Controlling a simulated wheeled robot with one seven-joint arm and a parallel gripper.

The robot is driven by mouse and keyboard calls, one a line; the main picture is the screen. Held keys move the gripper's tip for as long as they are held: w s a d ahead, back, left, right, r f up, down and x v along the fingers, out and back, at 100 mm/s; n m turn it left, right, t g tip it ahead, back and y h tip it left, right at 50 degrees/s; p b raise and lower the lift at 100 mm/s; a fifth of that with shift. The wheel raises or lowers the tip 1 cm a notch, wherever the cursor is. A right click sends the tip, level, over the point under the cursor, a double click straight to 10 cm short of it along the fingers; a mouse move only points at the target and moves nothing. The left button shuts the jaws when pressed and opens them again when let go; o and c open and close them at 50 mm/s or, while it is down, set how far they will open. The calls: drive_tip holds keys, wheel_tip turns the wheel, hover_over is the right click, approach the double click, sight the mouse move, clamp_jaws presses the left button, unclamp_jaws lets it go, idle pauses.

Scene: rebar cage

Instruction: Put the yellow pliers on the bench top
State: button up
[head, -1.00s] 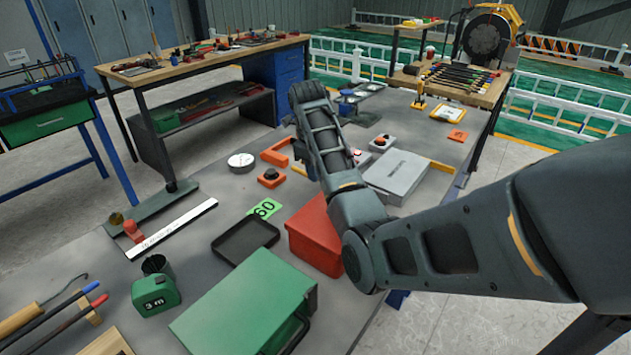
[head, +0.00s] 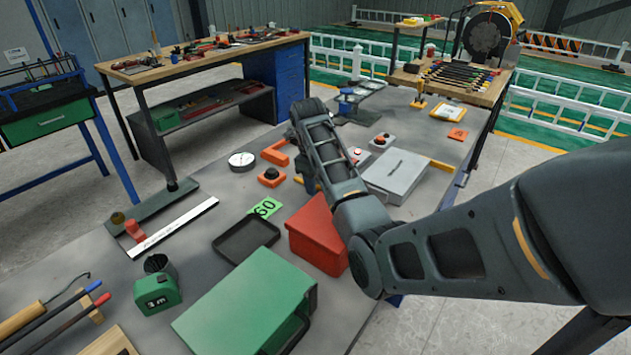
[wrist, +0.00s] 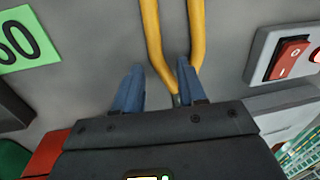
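The yellow pliers (wrist: 153,45) show in the wrist view as two yellow handles running up to the top edge over a grey surface. Their dark joint is near the fingertips, and the jaws are hidden below my gripper. My gripper (wrist: 160,85) has its two blue fingers spread apart. The right finger overlaps the right handle, and the joint lies close to its inner side. I cannot tell whether they touch. In the head view a small yellow piece (head: 299,180) shows beside my gripper, mostly hidden by my arm. The grey bench top (head: 215,185) lies under it.
A green 60 card (head: 265,208), a black tray (head: 246,240), a red box (head: 318,235) and a grey case (head: 396,176) stand around my arm. A green box (head: 245,300) is at the front. Bare bench shows left of the orange pieces.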

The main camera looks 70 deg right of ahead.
wheel_tip(320, 180, up, 12)
drive_tip(key=a, duration=0.1)
drive_tip(key=shift+w+a, duration=0.15)
drive_tip(key=shift+a, duration=0.15)
idle(0.7)
idle(0.7)
